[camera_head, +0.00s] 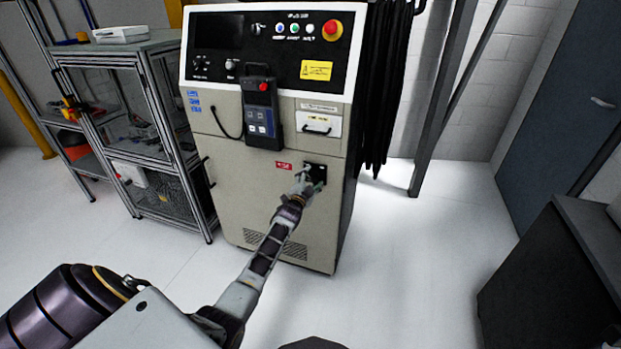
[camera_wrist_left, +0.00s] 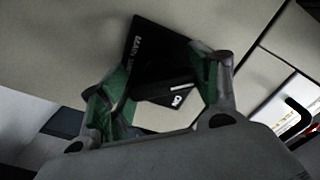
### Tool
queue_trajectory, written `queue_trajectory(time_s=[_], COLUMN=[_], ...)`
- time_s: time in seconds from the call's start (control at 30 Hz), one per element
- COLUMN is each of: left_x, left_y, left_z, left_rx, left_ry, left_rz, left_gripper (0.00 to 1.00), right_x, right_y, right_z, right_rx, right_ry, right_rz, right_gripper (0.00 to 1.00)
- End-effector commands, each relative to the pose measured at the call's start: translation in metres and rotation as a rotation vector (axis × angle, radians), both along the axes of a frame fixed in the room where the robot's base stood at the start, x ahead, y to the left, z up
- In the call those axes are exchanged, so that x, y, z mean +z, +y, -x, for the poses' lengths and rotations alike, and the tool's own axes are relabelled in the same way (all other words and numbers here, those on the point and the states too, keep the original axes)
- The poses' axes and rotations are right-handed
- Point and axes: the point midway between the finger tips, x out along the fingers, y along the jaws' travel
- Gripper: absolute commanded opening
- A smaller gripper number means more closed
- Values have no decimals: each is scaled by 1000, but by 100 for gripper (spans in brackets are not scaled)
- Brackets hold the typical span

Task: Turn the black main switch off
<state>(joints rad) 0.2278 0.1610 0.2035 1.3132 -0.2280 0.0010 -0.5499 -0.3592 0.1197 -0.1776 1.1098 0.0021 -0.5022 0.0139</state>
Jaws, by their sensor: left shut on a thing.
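The black main switch (camera_head: 320,169) sits on a black plate low on the right of the beige control cabinet's front. In the left wrist view, the plate (camera_wrist_left: 150,45) carries partly visible white "MAIN" lettering. The dark switch handle (camera_wrist_left: 168,92) lies between the green finger pads, with a white mark near it. My left gripper (camera_head: 309,182) is at the cabinet front and shut on the handle; it also shows in the left wrist view (camera_wrist_left: 160,83). The fingers hide part of the switch, and I cannot tell its exact setting. My right gripper is not in view.
The cabinet (camera_head: 240,190) has a hanging pendant (camera_head: 262,115) and a red emergency button (camera_head: 332,30) above the switch. A metal-framed shelf unit (camera_head: 130,120) stands at the left. A dark cabinet (camera_head: 550,280) stands at the right. The floor between is clear.

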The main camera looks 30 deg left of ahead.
Motion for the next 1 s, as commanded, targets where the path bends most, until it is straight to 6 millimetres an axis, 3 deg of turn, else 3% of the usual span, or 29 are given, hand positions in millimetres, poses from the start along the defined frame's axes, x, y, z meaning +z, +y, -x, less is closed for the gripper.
queue_trajectory(time_s=[0.3,0.73,0.77,0.9,1.0], left_x=[-2,-3,-3,-2,-2], left_y=[1,0,0,0,0], left_z=[0,0,0,0,0], left_rx=[2,2,2,1,1], left_ry=[-22,-25,-25,-25,-25], left_rz=[103,115,115,114,113], left_gripper=[38,38,64,82,84], right_x=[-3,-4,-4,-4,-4], right_y=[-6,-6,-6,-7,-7], right_z=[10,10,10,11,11], right_rx=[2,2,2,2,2], right_ry=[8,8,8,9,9], right_rz=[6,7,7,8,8], right_gripper=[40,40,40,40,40])
